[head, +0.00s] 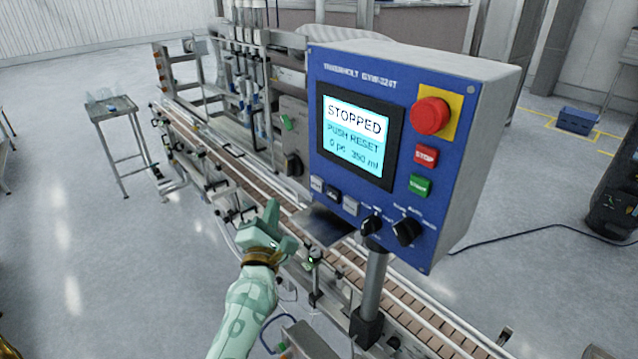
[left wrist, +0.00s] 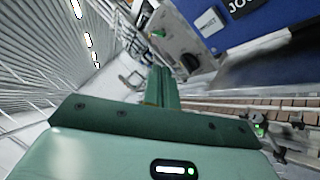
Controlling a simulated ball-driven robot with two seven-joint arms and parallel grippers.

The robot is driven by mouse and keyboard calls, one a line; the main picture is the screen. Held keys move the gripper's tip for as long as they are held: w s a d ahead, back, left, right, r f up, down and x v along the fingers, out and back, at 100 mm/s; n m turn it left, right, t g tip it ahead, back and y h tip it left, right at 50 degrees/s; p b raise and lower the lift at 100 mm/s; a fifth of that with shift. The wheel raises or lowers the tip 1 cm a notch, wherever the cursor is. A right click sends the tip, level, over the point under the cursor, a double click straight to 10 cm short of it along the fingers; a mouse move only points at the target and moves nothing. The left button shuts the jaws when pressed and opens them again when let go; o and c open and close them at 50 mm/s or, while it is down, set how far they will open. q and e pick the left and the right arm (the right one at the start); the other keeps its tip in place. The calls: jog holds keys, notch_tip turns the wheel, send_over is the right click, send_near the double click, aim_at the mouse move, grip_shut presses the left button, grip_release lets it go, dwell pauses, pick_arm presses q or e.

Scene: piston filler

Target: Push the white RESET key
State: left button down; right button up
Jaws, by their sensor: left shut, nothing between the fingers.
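The white RESET key (head: 316,184) is the leftmost of a short row under the screen on the blue control panel (head: 320,120). It also shows in the left wrist view (left wrist: 209,23), left of the black JOG key (left wrist: 243,6). The screen (head: 355,142) reads STOPPED, PUSH RESET. My left gripper (head: 271,208) is shut and empty, below and left of the key and apart from it. Its closed fingers (left wrist: 162,82) point forward in the left wrist view, with the key to their upper right. My right gripper is not in view.
A red emergency knob (head: 430,116), a red STOP key (head: 425,156), a green key (head: 419,186) and black rotary knobs (head: 404,232) share the panel. The conveyor (head: 350,262) runs beneath it. A grey post (head: 374,285) stands under the box. Open floor lies left.

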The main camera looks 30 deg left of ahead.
pick_arm(q)
jog(key=b, duration=0.2)
send_near(311, 179)
jog(key=w+a, duration=0.1)
jog(key=w+a+r, duration=0.1)
jog(key=a, duration=0.1)
jog(key=shift+w+a, duration=0.1)
jog(key=shift+w, duration=0.1)
jog(key=shift+w+d+r, duration=0.1)
jog(key=shift+w+d, duration=0.25)
jog(key=shift+w, duration=0.45)
jog(key=shift+w, duration=0.15)
dwell(1.2)
jog(key=shift+w+d, duration=0.15)
jog(key=shift+w, duration=0.1)
jog(key=shift+w+d, duration=0.15)
jog(key=shift+w, duration=0.2)
dwell(0.6)
jog(key=shift+s, duration=0.15)
jog(key=shift+s+a, duration=0.3)
jog(key=shift+s, duration=0.35)
